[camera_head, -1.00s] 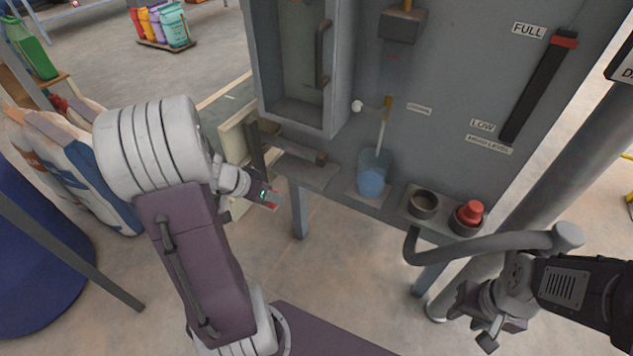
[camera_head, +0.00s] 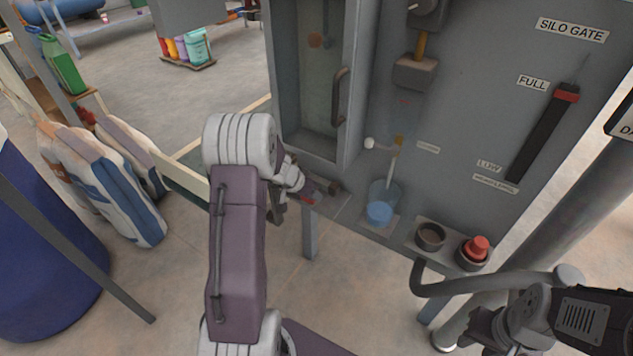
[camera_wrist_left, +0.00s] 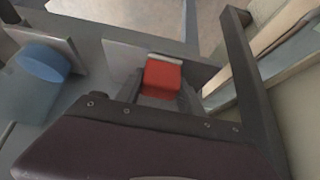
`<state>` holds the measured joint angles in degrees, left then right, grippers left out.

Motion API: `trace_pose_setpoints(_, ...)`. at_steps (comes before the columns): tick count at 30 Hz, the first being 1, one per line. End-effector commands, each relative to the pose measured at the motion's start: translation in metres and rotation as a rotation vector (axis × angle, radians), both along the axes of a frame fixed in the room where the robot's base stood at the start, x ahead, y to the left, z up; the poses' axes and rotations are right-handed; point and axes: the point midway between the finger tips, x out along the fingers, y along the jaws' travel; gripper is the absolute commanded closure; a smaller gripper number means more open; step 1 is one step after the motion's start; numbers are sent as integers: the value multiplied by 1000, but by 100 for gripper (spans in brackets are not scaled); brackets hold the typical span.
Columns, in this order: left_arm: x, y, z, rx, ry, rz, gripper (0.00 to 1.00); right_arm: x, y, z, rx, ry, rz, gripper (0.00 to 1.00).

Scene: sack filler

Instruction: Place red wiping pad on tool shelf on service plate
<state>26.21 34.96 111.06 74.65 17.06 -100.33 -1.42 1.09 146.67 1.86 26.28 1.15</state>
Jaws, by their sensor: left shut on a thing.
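My left gripper (camera_head: 306,194) is shut on the red wiping pad (camera_wrist_left: 163,78), which shows clearly between the fingers in the left wrist view. In the head view only a small red bit of the pad (camera_head: 308,202) shows, as my wrist covers most of it. A flat grey plate (camera_head: 337,207), which looks like the service plate, juts from the machine front under the cabinet. In the wrist view the plate (camera_wrist_left: 205,74) lies behind the pad; I cannot tell whether they touch. My right gripper (camera_head: 490,345) is at the bottom right, partly cut off; its jaws are unclear.
A blue cup (camera_head: 380,213) stands on a small ledge right of the plate. A dark holder (camera_head: 430,236) and a red button (camera_head: 475,248) sit farther right, above a bent grey pipe (camera_head: 490,281). A dark bar (camera_wrist_left: 243,70) flanks the plate in the wrist view. Sacks (camera_head: 110,180) stand left.

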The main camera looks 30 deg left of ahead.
Motion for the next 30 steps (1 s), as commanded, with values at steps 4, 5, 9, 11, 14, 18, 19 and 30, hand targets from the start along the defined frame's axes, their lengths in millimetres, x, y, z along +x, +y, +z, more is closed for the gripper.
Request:
trace_pose_setpoints(4,17,-2,6,1,1,-4,87,0,0,18,0,0,0,64)
trace_pose_setpoints(5,23,-3,7,1,1,-4,87,0,0,24,0,0,0,64)
trace_pose_setpoints(9,44,-4,1,0,2,-1,87,0,0,36,0,-1,0,64)
trace_pose_setpoints(11,42,-4,-7,-1,1,0,87,0,0,30,0,0,0,64)
trace_pose_setpoints(14,42,-4,-7,1,0,-1,87,0,0,30,0,0,0,64)
trace_pose_setpoints(18,42,-4,-8,1,0,-1,87,0,0,29,0,0,0,64)
trace_pose_setpoints(19,42,-4,-9,1,0,-1,87,0,0,27,0,0,0,64)
trace_pose_setpoints(30,42,-4,-9,1,0,-1,33,0,0,26,0,0,0,64)
